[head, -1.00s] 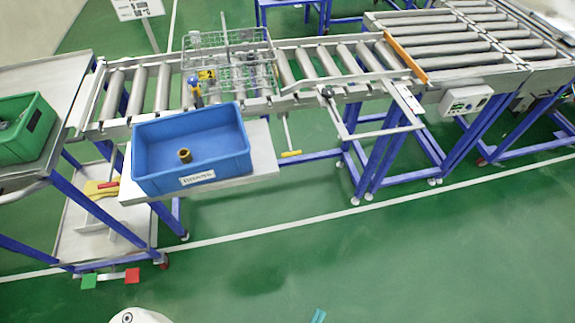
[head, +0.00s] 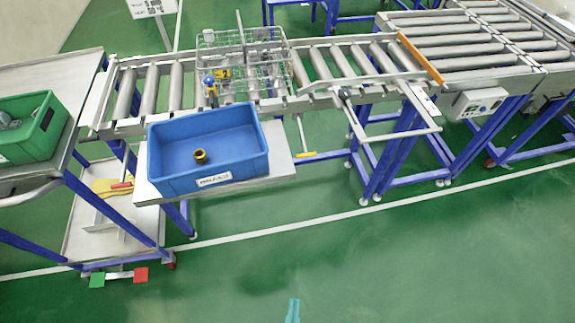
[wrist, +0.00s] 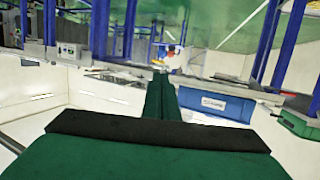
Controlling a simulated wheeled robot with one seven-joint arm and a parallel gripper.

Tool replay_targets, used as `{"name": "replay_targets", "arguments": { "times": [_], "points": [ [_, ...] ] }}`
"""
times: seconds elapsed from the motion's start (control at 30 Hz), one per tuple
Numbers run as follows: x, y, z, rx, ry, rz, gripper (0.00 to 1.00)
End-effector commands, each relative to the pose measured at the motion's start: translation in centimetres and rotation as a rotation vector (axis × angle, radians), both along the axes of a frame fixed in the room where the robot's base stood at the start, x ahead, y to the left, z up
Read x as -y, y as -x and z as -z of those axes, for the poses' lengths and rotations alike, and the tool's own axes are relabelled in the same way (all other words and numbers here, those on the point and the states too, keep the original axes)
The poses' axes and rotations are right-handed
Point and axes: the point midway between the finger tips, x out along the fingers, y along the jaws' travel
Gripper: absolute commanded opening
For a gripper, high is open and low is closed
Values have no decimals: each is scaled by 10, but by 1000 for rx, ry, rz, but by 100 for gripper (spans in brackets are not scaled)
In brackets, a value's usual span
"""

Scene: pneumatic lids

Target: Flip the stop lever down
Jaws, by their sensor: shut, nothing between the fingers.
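My gripper (head: 293,311) shows as a small teal tip at the bottom edge of the head view, over the green floor and well apart from the conveyor. In the wrist view the green fingers (wrist: 161,95) are together and hold nothing. On the near side of the roller conveyor (head: 123,126), a black-knobbed handle (head: 345,93) stands by a pale metal frame. A thin rod with a yellow end (head: 306,155) hangs below the conveyor. I cannot tell for sure which one is the stop lever.
A blue bin (head: 228,175) with a brass-coloured ring (head: 200,156) sits on a shelf before the conveyor. A wire basket (head: 270,69) stands on the rollers. A trolley with a green crate (head: 50,136) is at left. A control box (head: 480,103) is at right. The front floor is clear.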

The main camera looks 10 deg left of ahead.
Motion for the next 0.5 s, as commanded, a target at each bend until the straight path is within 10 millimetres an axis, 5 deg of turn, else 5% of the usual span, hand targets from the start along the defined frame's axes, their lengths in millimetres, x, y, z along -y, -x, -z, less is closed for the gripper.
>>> {"name": "replay_targets", "arguments": {
  "times": [0.5],
  "points": [
    [0, -6, 8, 21, 67, -9, 0]
  ]
}}
